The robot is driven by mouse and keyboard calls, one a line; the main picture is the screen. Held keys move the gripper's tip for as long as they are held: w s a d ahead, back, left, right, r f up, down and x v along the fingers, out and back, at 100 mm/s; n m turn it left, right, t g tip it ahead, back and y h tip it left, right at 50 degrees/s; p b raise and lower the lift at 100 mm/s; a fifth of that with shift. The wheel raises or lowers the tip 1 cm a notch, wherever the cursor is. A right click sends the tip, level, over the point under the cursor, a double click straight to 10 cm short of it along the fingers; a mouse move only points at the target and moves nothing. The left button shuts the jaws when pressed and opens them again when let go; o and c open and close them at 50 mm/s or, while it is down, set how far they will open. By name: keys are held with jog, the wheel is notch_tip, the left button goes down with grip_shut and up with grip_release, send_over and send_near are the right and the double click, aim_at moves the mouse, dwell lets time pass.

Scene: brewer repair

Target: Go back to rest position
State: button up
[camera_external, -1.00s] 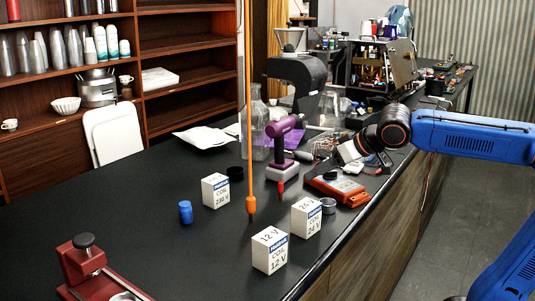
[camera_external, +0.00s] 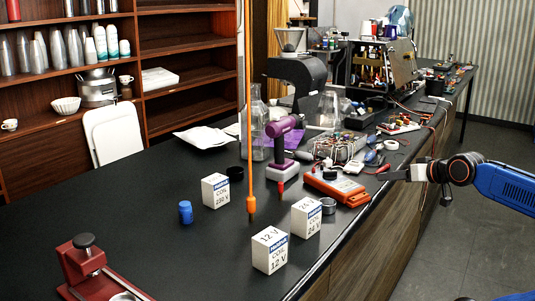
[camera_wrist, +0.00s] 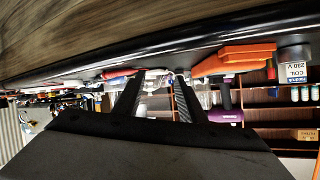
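The wrist view is turned over, with the counter edge running across the top and the orange multimeter (camera_wrist: 235,58) to the right of the fingers. My blue arm reaches in from the right of the external view.
Coil boxes marked 230 V (camera_external: 215,190), 24 V (camera_external: 306,217) and 12 V (camera_external: 270,250) stand on the counter. A purple tool (camera_external: 282,140) stands behind them, and an orange rod (camera_external: 250,110) hangs down. The floor (camera_external: 470,200) right of the counter is clear.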

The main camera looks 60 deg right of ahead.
jog(key=s+d+f+h, duration=0.1)
jog(key=s+f, duration=0.4)
jog(key=s+a+f+n+g+y, duration=0.2)
jog(key=a+f+n+g, duration=0.1)
jog(key=a+f, duration=0.3)
jog(key=s+a+f+n+g+y, duration=0.2)
jog(key=a+f, duration=0.4)
jog(key=f, duration=0.3)
jog(key=shift+s+a+f+n+g+y, duration=0.25)
jog(key=shift+a+f+n+g+y, duration=0.15)
jog(key=shift+n+g+y, duration=0.45)
